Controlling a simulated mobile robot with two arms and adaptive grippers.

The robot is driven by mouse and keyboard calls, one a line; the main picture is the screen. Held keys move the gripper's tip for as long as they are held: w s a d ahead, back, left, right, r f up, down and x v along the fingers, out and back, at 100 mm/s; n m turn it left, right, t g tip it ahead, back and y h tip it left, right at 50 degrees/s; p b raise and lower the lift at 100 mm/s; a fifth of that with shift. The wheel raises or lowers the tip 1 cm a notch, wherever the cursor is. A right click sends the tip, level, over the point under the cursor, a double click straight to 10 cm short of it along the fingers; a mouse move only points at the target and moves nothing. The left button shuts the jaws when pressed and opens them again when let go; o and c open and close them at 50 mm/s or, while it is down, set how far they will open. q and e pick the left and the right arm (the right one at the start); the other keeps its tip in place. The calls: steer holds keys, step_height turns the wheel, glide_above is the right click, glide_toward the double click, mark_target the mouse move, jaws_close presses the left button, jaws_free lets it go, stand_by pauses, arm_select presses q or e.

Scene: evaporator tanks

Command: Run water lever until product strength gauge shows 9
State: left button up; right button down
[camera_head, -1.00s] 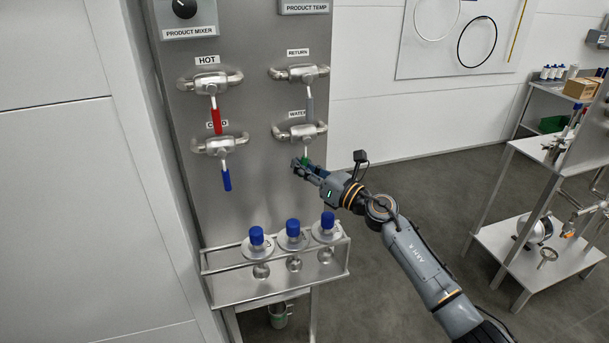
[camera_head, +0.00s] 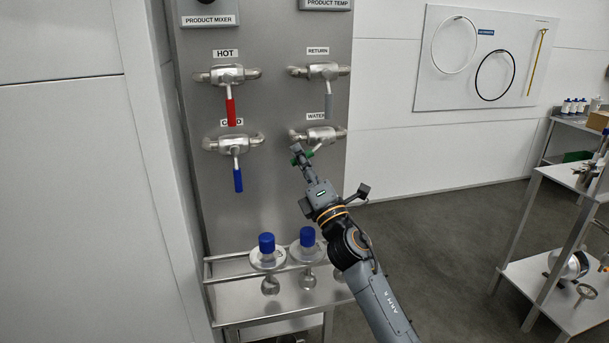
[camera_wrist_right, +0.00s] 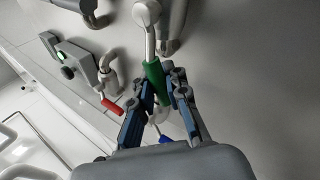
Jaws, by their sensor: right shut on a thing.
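The water valve (camera_head: 318,135) is on the steel panel under its WATER label. Its lever has a green handle (camera_head: 309,154) that slants down and to the left. My right gripper (camera_head: 300,157) is at this handle, with its fingers on both sides of it. In the right wrist view the green handle (camera_wrist_right: 154,78) lies between the blue-grey fingers of my right gripper (camera_wrist_right: 160,92), which is shut on it. The fingers hide part of the handle in the head view. The product strength gauge is not in view. My left gripper is not in view.
The red HOT lever (camera_head: 231,111), blue COLD lever (camera_head: 238,179) and grey RETURN lever (camera_head: 327,103) hang down nearby. Blue-capped bottles (camera_head: 267,250) stand in a rack below. A metal shelf (camera_head: 560,290) stands at the right, with clear floor between.

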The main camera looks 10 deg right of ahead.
steer(key=m+h, duration=0.1)
steer(key=m+h+b, duration=0.1)
steer(key=m, duration=0.1)
steer(key=m+t+h+b, duration=0.1)
steer(key=shift+a+r+m, duration=0.3)
steer(key=shift+r, duration=0.05)
steer(key=shift+r+m+h+b, duration=0.3)
steer(key=shift+r+m+h, duration=0.1)
steer(key=shift+m+h, duration=0.35)
steer(key=shift+r, duration=0.1)
steer(key=c, duration=1.3)
jaws_free()
steer(key=shift+s+r, duration=0.1)
steer(key=shift+c, duration=0.2)
steer(key=shift+s, duration=0.1)
steer(key=v, duration=1.1)
steer(key=shift+s+f, duration=0.25)
steer(key=shift+f, duration=0.1)
steer(key=shift+d, duration=0.1)
stand_by(2.8)
